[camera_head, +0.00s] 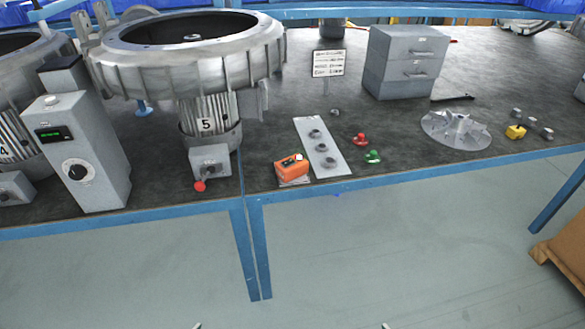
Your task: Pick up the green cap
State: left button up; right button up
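A small green cap (373,156) lies on the dark bench top near its front edge, right of a light plate (322,148) with several round grey parts on it. A similar red cap (360,139) lies just behind the green one, apart from it. Only a small light tip, apparently of my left gripper (197,326), shows at the bottom edge. Another tip, apparently of my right gripper (385,326), shows further right. Both are far below the bench in the picture, away from the cap. The rest of both grippers is out of frame, so their opening cannot be seen.
An orange box (292,168) stands left of the plate. A blower marked 5 (205,115) and a grey control box (82,150) fill the left. A finned wheel (456,129), a yellow part (515,132) and a drawer cabinet (404,62) are to the right.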

aim_at(371, 158)
jog(key=i+l, duration=0.15)
jog(key=l, duration=0.2)
jog(key=i+l+u, duration=0.1)
jog(key=l, duration=0.25)
jog(key=i+l, duration=0.15)
jog(key=l, duration=0.2)
jog(key=i+l+u, duration=0.15)
jog(key=l, duration=0.2)
jog(key=i+l, duration=0.1)
jog(key=l, duration=0.25)
jog(key=i+l+u, duration=0.1)
jog(key=l, duration=0.25)
